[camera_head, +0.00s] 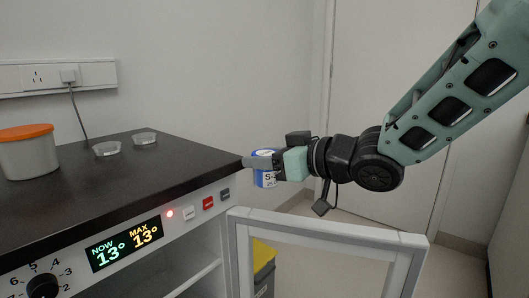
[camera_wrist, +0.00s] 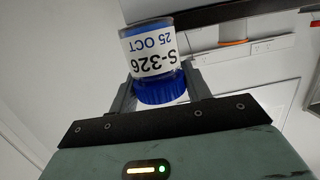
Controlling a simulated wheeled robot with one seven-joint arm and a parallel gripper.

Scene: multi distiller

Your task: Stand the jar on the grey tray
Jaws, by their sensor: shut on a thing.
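The jar (camera_head: 265,179) is blue with a white label. The label reads upright there. I see no grey tray in either view.
The black worktop (camera_head: 130,185) holds an orange-lidded tub (camera_head: 27,155) and two small clear dishes (camera_head: 107,149), (camera_head: 144,138). Below it are a control panel (camera_head: 125,242) and an open framed door (camera_head: 330,232) swung out to the right. A yellow-lidded bin (camera_head: 263,258) shows through the door.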

